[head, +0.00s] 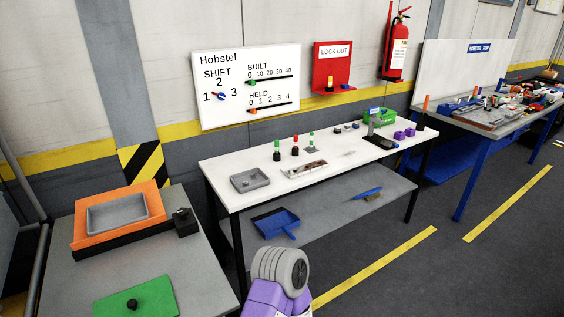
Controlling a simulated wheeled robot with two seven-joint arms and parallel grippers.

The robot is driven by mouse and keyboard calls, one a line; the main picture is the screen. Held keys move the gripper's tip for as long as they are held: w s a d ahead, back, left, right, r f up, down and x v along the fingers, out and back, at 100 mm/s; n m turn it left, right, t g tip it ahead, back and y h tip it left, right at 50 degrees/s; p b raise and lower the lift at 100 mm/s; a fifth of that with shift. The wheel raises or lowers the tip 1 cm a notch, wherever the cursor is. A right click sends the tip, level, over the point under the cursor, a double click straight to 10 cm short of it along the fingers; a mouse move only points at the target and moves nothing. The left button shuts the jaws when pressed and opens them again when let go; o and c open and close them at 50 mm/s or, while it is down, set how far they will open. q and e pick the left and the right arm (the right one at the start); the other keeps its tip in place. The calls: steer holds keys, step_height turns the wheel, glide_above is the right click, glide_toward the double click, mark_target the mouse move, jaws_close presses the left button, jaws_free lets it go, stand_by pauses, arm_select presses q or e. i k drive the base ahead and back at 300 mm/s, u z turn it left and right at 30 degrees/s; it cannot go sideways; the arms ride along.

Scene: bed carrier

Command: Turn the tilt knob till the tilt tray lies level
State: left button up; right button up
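An orange tray (150,194) with a grey inset pan (118,214) sits over a dark base on the grey table at the left; it looks like the tilt tray. I cannot tell from this view how far it is off level. A small black block with a knob on top (184,221) stands just right of the tray; it looks like the tilt knob. Neither gripper shows in the head view. A purple and grey rounded part (279,282) at the bottom middle looks like a link of my own arm.
A green plate with a black knob (155,297) lies at the table's front. A white bench (350,157) with a grey tray, small parts and a green bin stands to the right. A blue dustpan (275,223) lies on its lower shelf. Open floor lies right of the bench.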

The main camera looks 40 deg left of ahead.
mark_target(182, 213)
steer(key=i, duration=1.55)
steer(key=u, duration=3.9)
